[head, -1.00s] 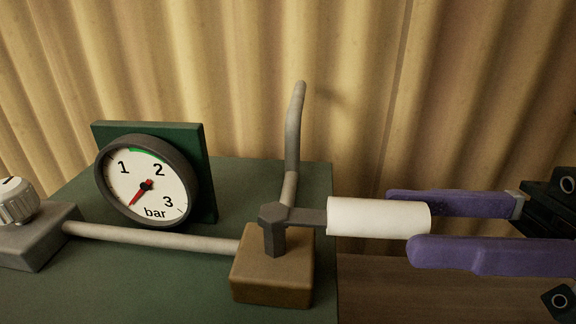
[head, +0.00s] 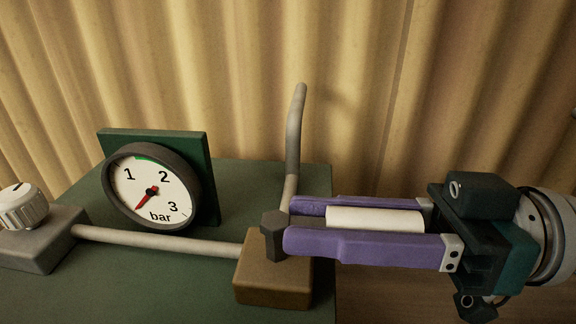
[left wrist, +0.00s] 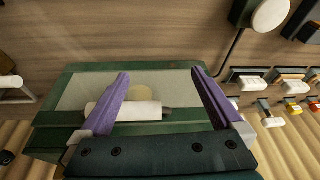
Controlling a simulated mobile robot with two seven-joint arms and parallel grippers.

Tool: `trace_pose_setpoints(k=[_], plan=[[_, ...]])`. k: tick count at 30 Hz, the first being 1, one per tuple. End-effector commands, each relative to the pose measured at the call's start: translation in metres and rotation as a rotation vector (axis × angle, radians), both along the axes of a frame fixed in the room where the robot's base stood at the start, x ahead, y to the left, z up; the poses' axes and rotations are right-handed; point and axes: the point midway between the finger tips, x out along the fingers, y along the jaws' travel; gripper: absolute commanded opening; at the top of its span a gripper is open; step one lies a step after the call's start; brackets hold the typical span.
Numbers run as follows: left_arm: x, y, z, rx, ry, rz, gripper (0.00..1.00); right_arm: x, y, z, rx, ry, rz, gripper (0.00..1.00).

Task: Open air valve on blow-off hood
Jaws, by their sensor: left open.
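The air valve is a brown block (head: 273,284) with a dark hexagonal spindle (head: 274,232) on top. Its lever has a white sleeve handle (head: 375,219) pointing right. My right gripper (head: 292,222) comes from the right, its purple fingers reaching along both sides of the handle, tips near the spindle. I cannot tell whether they press on it. In the left wrist view, my left gripper (left wrist: 163,82) is open. A white cylinder (left wrist: 132,110) lies between its fingers, in front of a green-framed box with a clear window (left wrist: 75,92), perhaps the hood.
A round gauge (head: 150,188) marked bar stands behind the valve, its red needle pointing lower left. A pipe (head: 160,240) joins the valve to a grey block with a knob (head: 22,208). A bent pipe (head: 295,130) rises behind. Several small items line the left wrist view's right side.

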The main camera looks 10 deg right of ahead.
Motion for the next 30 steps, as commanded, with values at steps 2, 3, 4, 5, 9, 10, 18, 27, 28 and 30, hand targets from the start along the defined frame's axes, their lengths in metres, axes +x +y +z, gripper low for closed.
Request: trace_pose_setpoints(k=[2,3,4,5,9,10,18,27,28,30], plan=[[0.0,-0.0002,0.0,-0.001,0.0,0.0,1.0,-0.0001,-0.0002,0.0,0.0,0.0,0.0,0.27],[0.0001,-0.0002,0.0,-0.001,0.0,0.0,1.0,-0.0001,-0.0002,0.0,0.0,0.0,0.0,0.23],[0.0,-0.0002,-0.0001,-0.001,0.0,0.0,1.0,-0.0001,-0.0002,0.0,0.0,0.0,0.0,0.19],[0.0001,-0.0002,-0.0001,-0.001,0.0,0.0,1.0,-0.0001,-0.0002,0.0,0.0,0.0,0.0,0.16],[0.0,-0.0002,-0.0001,0.0,0.0,0.0,1.0,-0.0001,-0.0002,0.0,0.0,0.0,0.0,0.0],[0.0,-0.0001,-0.0001,0.0,0.0,0.0,1.0,-0.0001,-0.0002,0.0,0.0,0.0,0.0,0.0],[0.0001,0.0012,-0.0002,0.005,0.0,-0.004,1.0,0.0,-0.0002,0.0001,0.0,0.0,0.0,0.0],[0.0001,0.0025,-0.0002,0.011,0.0,-0.007,1.0,0.0,-0.0002,0.0001,0.0,0.0,0.0,0.0],[0.0001,0.0026,-0.0002,0.011,-0.001,-0.007,1.0,-0.0001,-0.0002,0.0001,0.0,0.0,0.0,0.0],[0.0001,0.0025,-0.0002,0.011,-0.001,-0.007,1.0,-0.0001,-0.0002,0.0002,0.0,0.0,0.0,0.0]])
